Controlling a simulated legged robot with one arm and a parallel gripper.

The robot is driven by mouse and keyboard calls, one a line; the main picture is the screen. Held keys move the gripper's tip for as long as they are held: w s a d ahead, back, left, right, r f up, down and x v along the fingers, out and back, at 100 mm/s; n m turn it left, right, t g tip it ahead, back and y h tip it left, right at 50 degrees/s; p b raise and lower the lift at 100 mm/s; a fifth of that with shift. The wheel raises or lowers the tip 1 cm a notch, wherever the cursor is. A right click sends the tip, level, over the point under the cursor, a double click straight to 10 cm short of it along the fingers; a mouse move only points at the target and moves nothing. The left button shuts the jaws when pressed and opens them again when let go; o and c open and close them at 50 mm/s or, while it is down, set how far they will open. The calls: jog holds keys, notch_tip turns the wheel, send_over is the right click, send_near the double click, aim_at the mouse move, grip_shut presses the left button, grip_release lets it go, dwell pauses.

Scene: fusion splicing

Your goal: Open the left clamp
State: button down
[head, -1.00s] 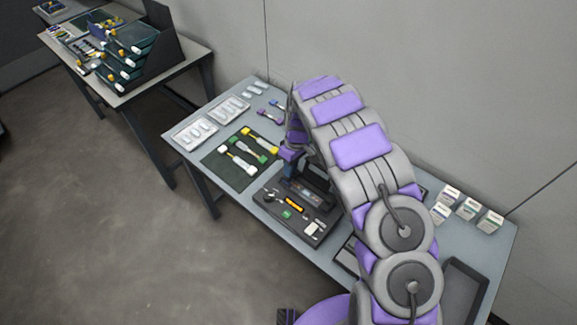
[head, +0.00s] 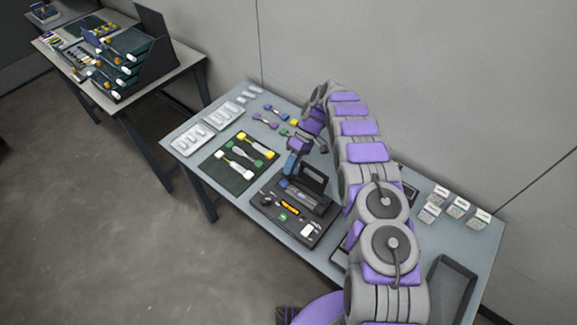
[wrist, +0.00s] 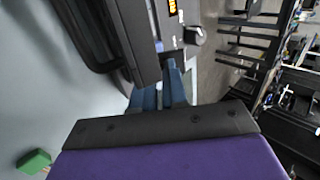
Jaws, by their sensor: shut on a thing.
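The dark fusion splicer (head: 278,211) sits on the grey-blue table, its dark lid standing up at the back. It also shows large in the wrist view (wrist: 137,35), at the top middle. My gripper (head: 290,168) is at the splicer's left back side, beside the raised lid. In the wrist view my gripper's blue fingers (wrist: 163,92) reach in against the splicer's edge. They are shut on a small part there, apparently the left clamp. Their tips and the clamp itself are hidden by the splicer's body.
A dark mat (head: 226,174) with several yellow, white and green-ended pieces lies left of the splicer. White trays (head: 195,138) are further left. Small white boxes (head: 457,207) stand at the right. A second table (head: 180,76) with a rack stands at the back left.

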jog(key=shift+w+d+g+y, duration=0.2)
jog(key=shift+d+g+y, duration=0.1)
jog(key=shift+d+g, duration=0.1)
dwell(0.5)
jog(key=c, duration=1.2)
grip_release()
jog(key=shift+o, duration=0.2)
